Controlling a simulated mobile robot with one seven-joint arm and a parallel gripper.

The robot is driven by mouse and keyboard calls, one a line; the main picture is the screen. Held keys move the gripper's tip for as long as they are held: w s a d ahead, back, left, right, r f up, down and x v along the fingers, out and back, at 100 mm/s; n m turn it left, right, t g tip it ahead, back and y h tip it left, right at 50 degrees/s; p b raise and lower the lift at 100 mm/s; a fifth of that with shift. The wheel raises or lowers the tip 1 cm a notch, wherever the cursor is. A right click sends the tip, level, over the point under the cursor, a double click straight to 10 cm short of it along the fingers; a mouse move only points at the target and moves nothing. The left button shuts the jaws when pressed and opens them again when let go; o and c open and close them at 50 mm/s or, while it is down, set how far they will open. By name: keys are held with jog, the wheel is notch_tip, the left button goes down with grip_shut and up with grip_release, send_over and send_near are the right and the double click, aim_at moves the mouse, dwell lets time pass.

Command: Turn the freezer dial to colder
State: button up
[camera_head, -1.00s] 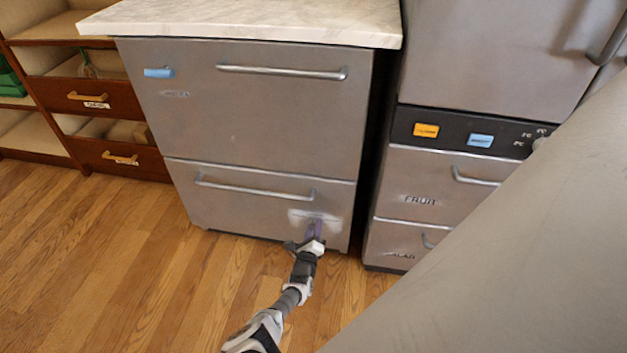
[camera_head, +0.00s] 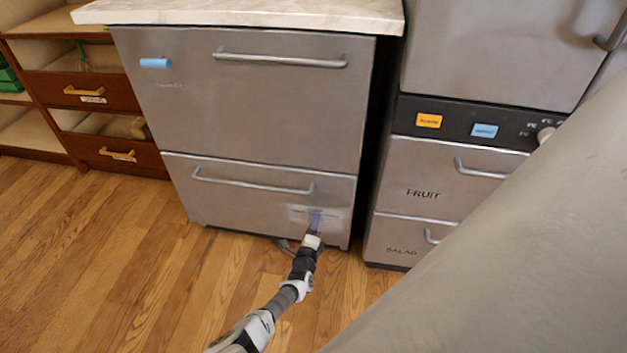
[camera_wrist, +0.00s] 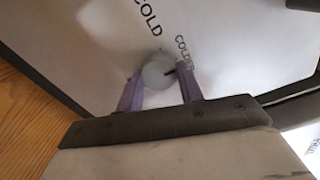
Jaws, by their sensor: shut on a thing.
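The freezer dial (camera_wrist: 158,70) is a small round grey knob on the pale front panel in the wrist view. A dark mark shows at its right side, close to the right finger. The word COLD is printed above it and COLDER (camera_wrist: 184,52) up and right of it. My gripper (camera_wrist: 159,84) has its two purple fingers on either side of the dial and is shut on it. In the head view my gripper (camera_head: 315,222) is at the lower right of the bottom steel drawer (camera_head: 240,205), by a pale label patch; the dial itself is hidden there.
A steel unit with FRUIT (camera_head: 423,193) and SALAD drawers stands on the right, with an orange button (camera_head: 429,121), a blue button (camera_head: 484,130) and another knob (camera_head: 545,133). Wooden drawers (camera_head: 95,90) stand on the left. The wood floor (camera_head: 110,260) is clear.

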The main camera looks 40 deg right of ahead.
jog(key=o, duration=1)
jog(key=p+v, duration=0.6)
jog(key=v, duration=0.7)
jog(key=shift+s+a, duration=0.25)
